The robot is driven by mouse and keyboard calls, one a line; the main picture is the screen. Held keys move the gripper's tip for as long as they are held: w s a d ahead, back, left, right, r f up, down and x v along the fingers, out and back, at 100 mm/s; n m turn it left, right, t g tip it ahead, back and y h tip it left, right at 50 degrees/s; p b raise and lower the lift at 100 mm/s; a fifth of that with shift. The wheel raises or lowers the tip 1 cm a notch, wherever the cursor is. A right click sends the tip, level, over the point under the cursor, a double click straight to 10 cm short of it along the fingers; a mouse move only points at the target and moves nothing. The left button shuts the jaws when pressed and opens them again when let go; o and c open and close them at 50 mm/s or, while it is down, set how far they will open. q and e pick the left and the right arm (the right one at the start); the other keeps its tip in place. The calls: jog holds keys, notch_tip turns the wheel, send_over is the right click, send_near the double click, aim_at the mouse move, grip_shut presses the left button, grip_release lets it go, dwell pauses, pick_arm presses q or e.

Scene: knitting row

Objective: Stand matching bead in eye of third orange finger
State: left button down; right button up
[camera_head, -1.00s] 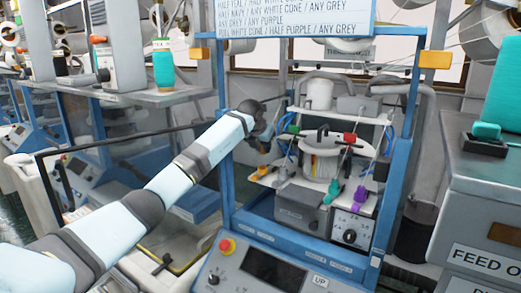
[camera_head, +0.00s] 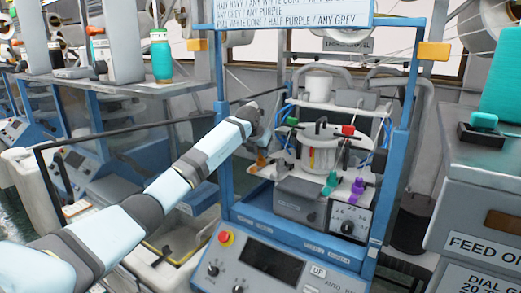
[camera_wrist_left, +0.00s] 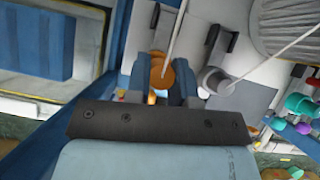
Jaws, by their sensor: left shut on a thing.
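My left gripper (camera_head: 259,133) reaches into the blue-framed machine from the left, just above an orange piece (camera_head: 262,160) at the left of the white shelf. In the left wrist view my left gripper's dark fingers (camera_wrist_left: 160,85) are shut around orange material (camera_wrist_left: 162,74). A pale strand runs up from it. I cannot tell bead from finger there, and the eye is hidden. A small pale part shows below the orange between the fingers. A grey-white finger (camera_wrist_left: 220,82) with its own strand stands just to the right. My right gripper is not in view.
A teal finger (camera_head: 330,180) and a purple finger (camera_head: 357,187) stand to the right on the shelf. The white drum (camera_head: 319,150) is behind them. Blue posts (camera_head: 224,120) flank the opening. A grey counter (camera_head: 480,190) is at right.

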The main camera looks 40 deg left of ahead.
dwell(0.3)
pick_arm(q)
jog(key=shift+f+b, duration=0.3)
jog(key=shift+f, duration=0.25)
jog(key=c, duration=0.9)
grip_release()
jog(key=b+v, duration=0.3)
jog(key=v, duration=1.1)
jog(key=shift+b, duration=0.35)
jog(key=shift+a, duration=0.1)
